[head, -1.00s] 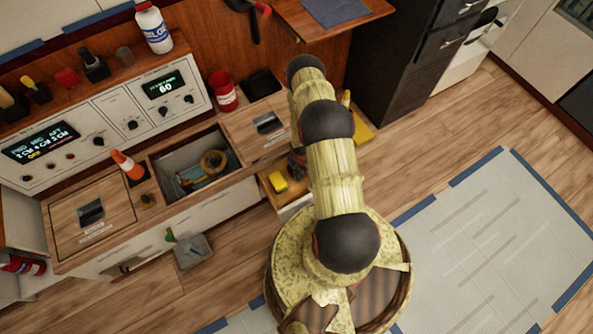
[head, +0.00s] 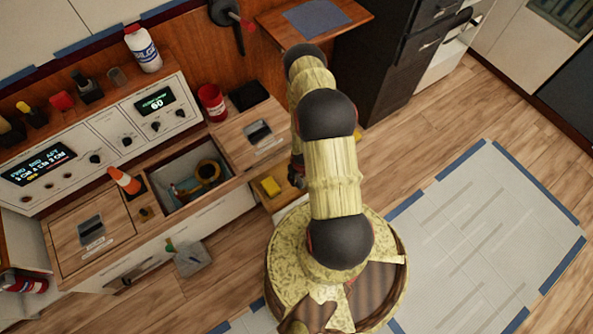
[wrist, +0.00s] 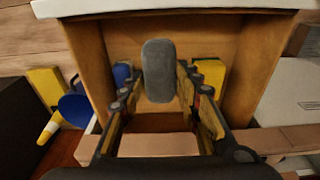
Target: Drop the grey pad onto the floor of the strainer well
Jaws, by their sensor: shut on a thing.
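My gripper (wrist: 159,88) is shut on the grey pad (wrist: 158,62), a rounded upright block held between the fingertips in the wrist view. The pad is in front of a wooden-walled compartment (wrist: 218,38) with a pale rim at the top of the picture. I cannot tell whether this compartment is the strainer well. In the head view my gripper (head: 297,172) is mostly hidden by my arm, close to a low open compartment with a yellow block (head: 270,187). The pad cannot be made out there.
A counter recess (head: 176,200) holds a yellow ring and blue items, left of my arm. Yellow (wrist: 210,74) and blue (wrist: 122,74) things show beside my fingers in the wrist view. A red cup (head: 212,103) stands behind. Floor at the right is open.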

